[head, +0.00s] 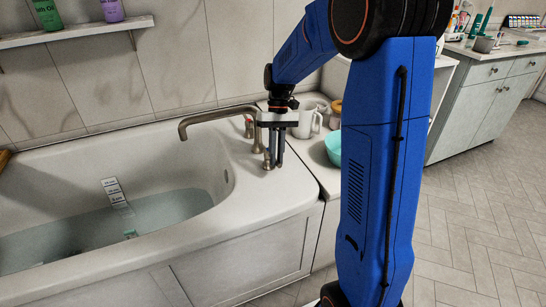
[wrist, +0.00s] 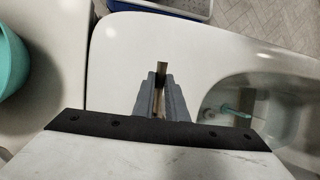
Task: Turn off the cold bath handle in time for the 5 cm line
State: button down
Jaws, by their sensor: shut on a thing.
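My gripper (head: 274,163) points down at the bath's right end. Its fingers are shut on the brass-coloured cold bath handle (head: 267,161), whose tip shows between the fingers in the wrist view (wrist: 162,68). The curved spout (head: 215,115) reaches left over the bath; I see no clear stream below it. A second handle with a red mark (head: 249,124) stands behind my gripper. The bath (head: 255,218) holds water (head: 75,235). A depth scale with white labels (head: 114,189) is on the inner wall; the water lies near its lowest visible label, too small to read surely.
A turquoise bowl (head: 333,150) and a white jug (head: 309,123) stand on the ledge right of the bath, close to my arm. A shelf with bottles (head: 70,34) hangs above the bath. Open tiled floor (head: 460,230) lies to the right.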

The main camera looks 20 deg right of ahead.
dwell(0.3)
jog(key=c, duration=1.8)
grip_release()
jog(key=shift+d, duration=0.1)
jog(key=shift+o, duration=0.2)
jog(key=shift+r, duration=0.1)
jog(key=v, duration=1.7)
jog(key=shift+w, duration=0.15)
jog(key=s+a+r+t+h, duration=0.1)
jog(key=s+a+t, duration=0.25)
jog(key=s, duration=1.45)
jog(key=s+f+t, duration=0.2)
jog(key=s+f, duration=0.2)
jog(key=s, duration=0.3)
jog(key=s+f+t+h, duration=0.1)
jog(key=s+f+t, duration=0.2)
jog(key=s, duration=0.5)
jog(key=shift+a+f+t, duration=0.35)
jog(key=shift+f, duration=0.1)
